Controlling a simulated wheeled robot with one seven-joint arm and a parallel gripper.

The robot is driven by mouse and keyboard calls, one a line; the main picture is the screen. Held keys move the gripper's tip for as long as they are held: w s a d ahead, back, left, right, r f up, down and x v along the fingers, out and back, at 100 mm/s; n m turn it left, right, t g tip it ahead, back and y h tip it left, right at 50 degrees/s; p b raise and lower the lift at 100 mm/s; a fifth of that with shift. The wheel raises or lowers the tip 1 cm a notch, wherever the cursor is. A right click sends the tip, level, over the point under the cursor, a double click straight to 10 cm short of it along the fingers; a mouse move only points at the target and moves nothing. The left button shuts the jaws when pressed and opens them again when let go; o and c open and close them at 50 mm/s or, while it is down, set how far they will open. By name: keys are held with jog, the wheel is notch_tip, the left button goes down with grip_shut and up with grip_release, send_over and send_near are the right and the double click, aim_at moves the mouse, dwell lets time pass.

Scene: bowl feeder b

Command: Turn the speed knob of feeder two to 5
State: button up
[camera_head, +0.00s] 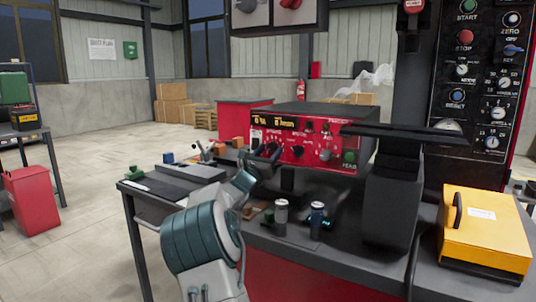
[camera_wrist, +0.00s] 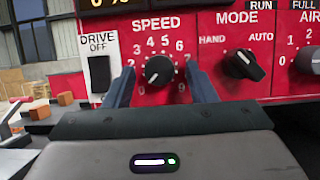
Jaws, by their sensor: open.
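The black speed knob (camera_wrist: 158,70) sits on the red control panel (camera_wrist: 215,22) under the word SPEED, inside a ring of printed numbers. Its white mark points to the lower left, toward the low end of the scale. The numbers 4, 5 and 6 are above the knob. My gripper (camera_wrist: 160,76) is open, with one finger on each side of the knob; I cannot tell whether either touches it. In the head view my gripper (camera_head: 265,153) is at the left part of the red control box (camera_head: 340,127) and hides the knob. No feeder number is readable.
The mode knob (camera_wrist: 243,64) is close to the right of my right finger. The DRIVE switch (camera_wrist: 99,74), marked OFF, is close to the left finger. Two cans (camera_head: 281,212) stand on the bench in front of the box. A dark column (camera_head: 390,190) stands to the right.

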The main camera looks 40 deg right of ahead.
jog(key=shift+f, duration=0.1)
jog(key=c, duration=1)
jog(key=shift+m, duration=0.3)
